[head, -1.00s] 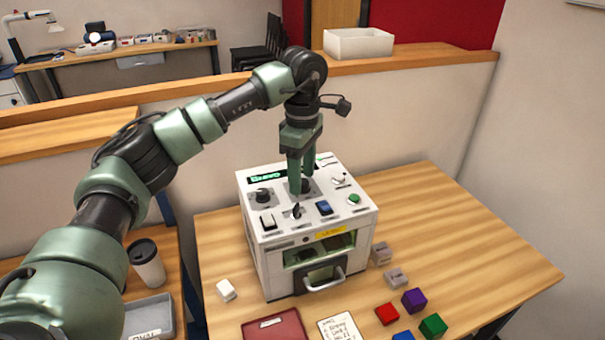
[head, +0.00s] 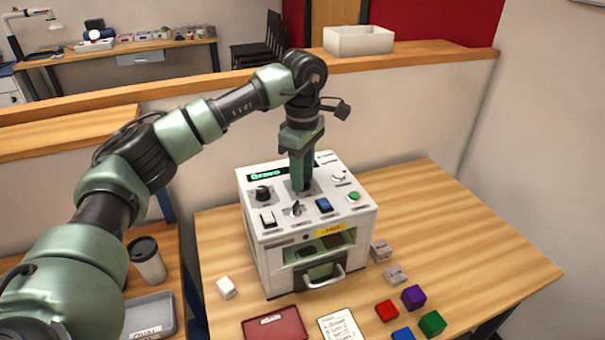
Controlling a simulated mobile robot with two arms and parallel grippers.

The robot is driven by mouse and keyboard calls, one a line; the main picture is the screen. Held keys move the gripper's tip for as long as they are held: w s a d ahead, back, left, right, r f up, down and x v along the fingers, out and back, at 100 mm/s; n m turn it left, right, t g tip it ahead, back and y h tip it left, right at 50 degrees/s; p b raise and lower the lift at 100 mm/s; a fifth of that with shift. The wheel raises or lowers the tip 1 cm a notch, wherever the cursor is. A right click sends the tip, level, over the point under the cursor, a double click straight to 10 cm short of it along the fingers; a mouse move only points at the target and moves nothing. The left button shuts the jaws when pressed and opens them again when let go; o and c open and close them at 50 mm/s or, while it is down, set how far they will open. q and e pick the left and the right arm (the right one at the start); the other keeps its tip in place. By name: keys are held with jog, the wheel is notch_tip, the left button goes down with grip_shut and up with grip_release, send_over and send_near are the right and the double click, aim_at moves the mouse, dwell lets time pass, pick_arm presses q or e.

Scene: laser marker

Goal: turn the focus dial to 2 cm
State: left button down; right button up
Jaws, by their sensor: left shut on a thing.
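The white laser marker (head: 262,235) stands on the wooden table with its control panel on top. My left gripper (head: 300,186) points down at the middle of the panel's back row, shut on a dark dial there. Its fingers hide nearly all of that dial, so its pointer and setting cannot be seen. A second black dial (head: 262,193) sits to the left of it, untouched. The panel labels are too small to read, so I cannot tell by print which dial is focus. My right gripper is out of view.
The panel also has a black switch knob (head: 296,208), a blue rocker (head: 324,205), a white rocker (head: 268,218), a green button (head: 354,196) and a pale knob (head: 338,176). Coloured cubes, grey blocks and a red tray (head: 275,326) lie in front.

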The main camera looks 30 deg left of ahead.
pick_arm(q)
jog(key=m, duration=0.3)
jog(key=shift+m, duration=0.4)
jog(key=shift+m+p, duration=0.3)
jog(key=shift+m, duration=1.7)
jog(key=c, duration=1)
grip_release()
jog(key=shift+r, duration=0.1)
notch_tip(320, 180, up, 8)
jog(key=shift+f+b, duration=0.15)
jog(key=shift+b, duration=0.45)
